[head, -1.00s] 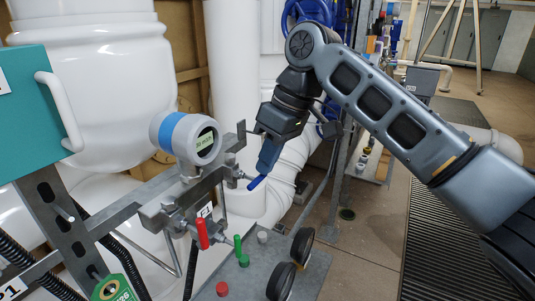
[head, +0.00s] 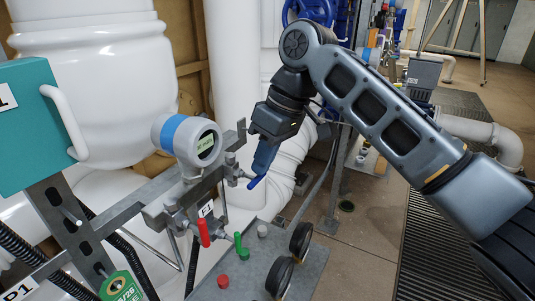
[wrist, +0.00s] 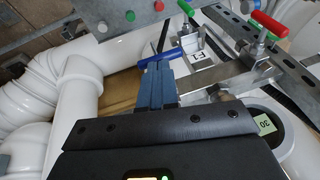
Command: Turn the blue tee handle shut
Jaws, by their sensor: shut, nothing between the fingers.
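The blue tee handle (head: 256,182) sits on the right end of the valve manifold, below and right of the round gauge. It also shows in the wrist view (wrist: 160,57) as a bar lying crosswise just beyond my fingertips. My gripper (head: 261,170) points down at it from above, fingers together with nothing held between them. In the wrist view the closed fingers (wrist: 153,72) end at the handle and appear to touch or nearly touch it. The exact contact and the handle's stem are partly hidden by the fingers.
A red handle (head: 203,231) and a green handle (head: 238,242) stand on the same manifold, left of the blue one. The gauge (head: 190,138) is close to my gripper's left. Thick white pipes stand behind.

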